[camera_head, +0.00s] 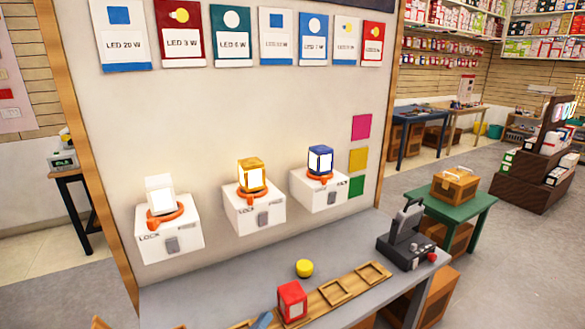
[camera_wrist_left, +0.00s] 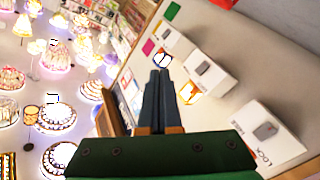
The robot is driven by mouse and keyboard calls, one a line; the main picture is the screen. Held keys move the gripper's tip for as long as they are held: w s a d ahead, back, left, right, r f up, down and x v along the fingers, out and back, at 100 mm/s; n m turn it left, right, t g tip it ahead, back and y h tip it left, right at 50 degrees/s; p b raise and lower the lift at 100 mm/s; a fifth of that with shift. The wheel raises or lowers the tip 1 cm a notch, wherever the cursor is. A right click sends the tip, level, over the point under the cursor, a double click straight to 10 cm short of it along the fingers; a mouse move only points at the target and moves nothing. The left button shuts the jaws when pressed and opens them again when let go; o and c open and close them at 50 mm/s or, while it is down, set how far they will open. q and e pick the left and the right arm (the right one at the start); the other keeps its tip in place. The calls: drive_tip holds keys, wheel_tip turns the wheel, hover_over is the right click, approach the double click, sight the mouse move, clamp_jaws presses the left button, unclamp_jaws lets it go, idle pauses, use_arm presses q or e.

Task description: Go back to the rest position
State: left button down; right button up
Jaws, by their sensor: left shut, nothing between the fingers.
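My left gripper (camera_wrist_left: 160,74) shows in the left wrist view with its dark fingers together and nothing between them. Beyond its tips are the wall sockets and lamps, seen tilted. In the head view only small pieces show at the bottom edge, and I cannot tell which belong to my arm. My right gripper is not in view. A white lamp (camera_head: 160,194), a yellow lamp (camera_head: 252,175) and a blue lamp (camera_head: 320,160) sit upright on white wall boxes. A red block (camera_head: 292,301) stands on the wooden tray (camera_head: 337,291).
A grey bench (camera_head: 215,287) runs below the panel. It bears a yellow button (camera_head: 304,268) and a black device (camera_head: 406,237). A green table (camera_head: 462,212) with a wooden box (camera_head: 455,185) stands at the right. The grey floor (camera_head: 535,262) is clear at the right.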

use_arm(q)
drive_tip(key=s+d+f+m+g, duration=0.1)
drive_tip(key=s+f+m+g, duration=0.45)
drive_tip(key=s+f, duration=0.3)
drive_tip(key=s+a+f+g+y, duration=0.7)
drive_tip(key=s+a+f, duration=0.25)
drive_tip(key=s, duration=0.25)
wheel_tip(320, 180, down, 15)
drive_tip(key=s+g, duration=0.2)
drive_tip(key=s+a+f, duration=0.2)
drive_tip(key=s+f, duration=0.8)
drive_tip(key=s, duration=0.2)
drive_tip(key=shift+a+g, duration=0.25)
drive_tip(key=shift+g, duration=0.1)
drive_tip(key=shift+f, duration=0.1)
